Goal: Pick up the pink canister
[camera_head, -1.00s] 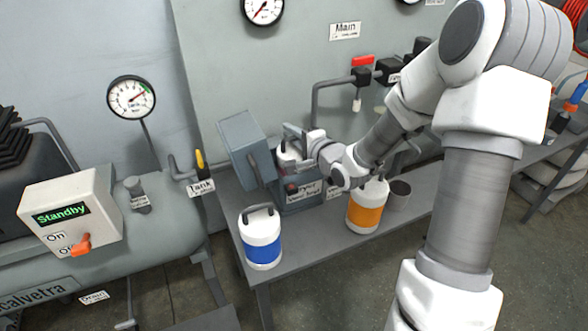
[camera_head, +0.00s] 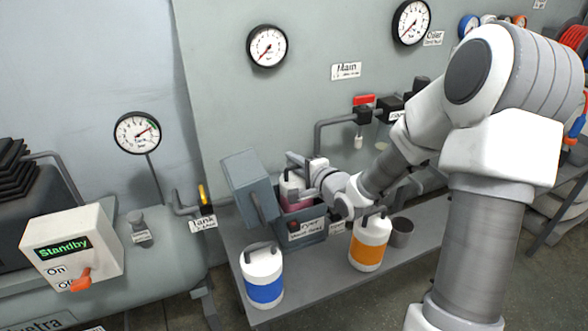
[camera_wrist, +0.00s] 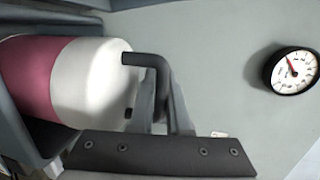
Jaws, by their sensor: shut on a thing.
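The pink canister (camera_head: 297,201) has a white top and a pink band. It stands partly inside the open grey dryer box (camera_head: 309,230), whose walls hide its lower part. In the wrist view the pink canister (camera_wrist: 85,80) fills the left side, with its dark handle (camera_wrist: 150,68) at the gripper. My gripper (camera_head: 300,170) is at the top of the canister, shut on its handle.
A blue-banded canister (camera_head: 262,275) stands at the bench's (camera_head: 325,270) front left. An orange-banded canister (camera_head: 369,243) and a dark cup (camera_head: 401,232) stand right of the box. The box's open grey lid (camera_head: 247,184) rises close left of my gripper.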

